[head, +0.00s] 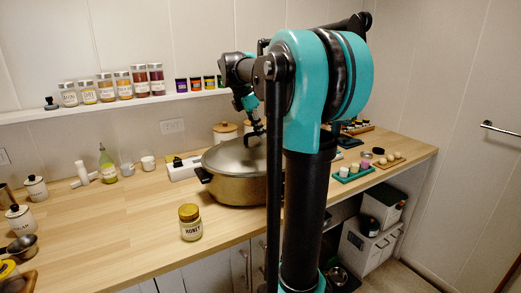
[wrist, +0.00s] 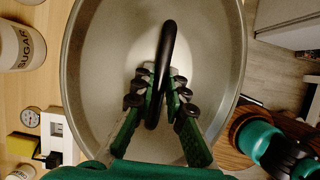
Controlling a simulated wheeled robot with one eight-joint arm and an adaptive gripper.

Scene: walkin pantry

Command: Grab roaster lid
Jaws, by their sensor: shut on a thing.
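The roaster lid (head: 226,156) is a domed grey metal cover. It sits on the bronze-coloured roaster pot (head: 232,188) on the wooden counter. In the wrist view the lid (wrist: 110,60) fills the middle, with a dark arched handle (wrist: 168,42) on top. My gripper (wrist: 161,80) has its two fingers closed around this handle, one on each side. In the head view my gripper (head: 255,132) reaches down to the lid's top. My arm hides the right part of the lid and pot.
A honey jar (head: 190,222) stands on the counter in front of the pot. A white box (head: 183,168) stands close to its left, and canisters (head: 225,131) behind. A spice shelf (head: 110,105) runs along the wall. The counter's left middle is clear.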

